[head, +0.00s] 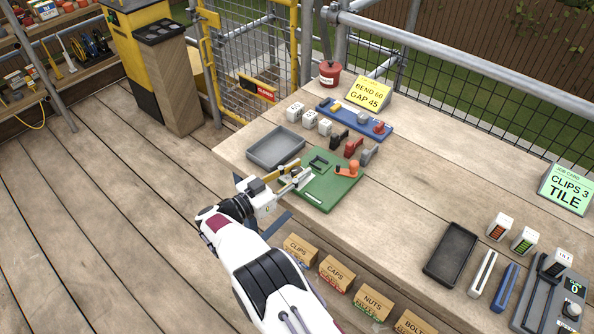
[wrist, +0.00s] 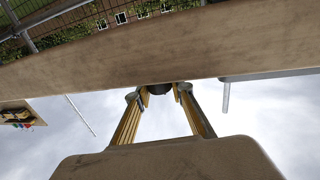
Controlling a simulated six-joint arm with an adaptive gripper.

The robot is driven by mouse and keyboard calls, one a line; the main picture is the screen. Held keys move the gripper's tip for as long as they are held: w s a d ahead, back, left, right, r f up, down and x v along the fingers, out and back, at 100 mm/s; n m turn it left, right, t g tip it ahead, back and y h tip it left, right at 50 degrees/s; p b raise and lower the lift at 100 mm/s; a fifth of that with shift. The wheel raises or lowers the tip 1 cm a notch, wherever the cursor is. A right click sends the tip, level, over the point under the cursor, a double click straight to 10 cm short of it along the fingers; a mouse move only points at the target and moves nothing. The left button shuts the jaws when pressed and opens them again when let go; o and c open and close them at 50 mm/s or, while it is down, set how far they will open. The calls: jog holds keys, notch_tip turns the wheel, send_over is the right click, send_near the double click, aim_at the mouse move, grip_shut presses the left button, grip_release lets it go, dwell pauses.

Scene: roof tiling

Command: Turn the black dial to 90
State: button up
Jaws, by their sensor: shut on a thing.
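The green board holds an orange lever (head: 351,168) and a black frame (head: 318,162). A dark tray (head: 452,253) and slim bars lie before the dial. The middle of the bench is clear.

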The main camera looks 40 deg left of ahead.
jog(key=o, duration=1.1)
jog(key=shift+s, duration=0.1)
jog(key=s+a, duration=0.2)
jog(key=s, duration=0.9)
jog(key=shift+s, duration=0.35)
